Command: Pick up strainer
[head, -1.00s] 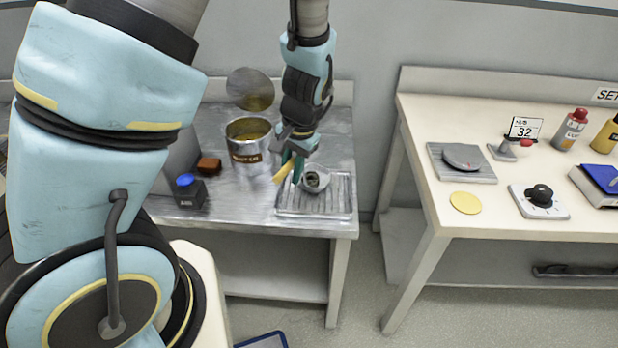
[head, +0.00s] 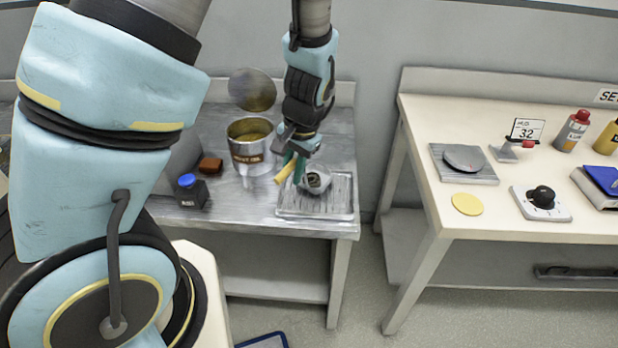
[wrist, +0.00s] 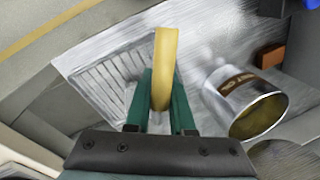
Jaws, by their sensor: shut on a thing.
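The strainer appears in the head view as a small grey cup-shaped part (head: 318,180) over the ridged metal drain tray (head: 316,212), with a yellow handle (head: 285,168) at its left. My gripper (head: 295,166), with green fingers, is shut on the yellow handle.
A large open metal can (head: 251,150) stands just left of my gripper. A blue-capped dark bottle (head: 190,192) and a brown block (head: 210,165) are farther left. A cream table (head: 480,215) with several items stands right, across a floor gap.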

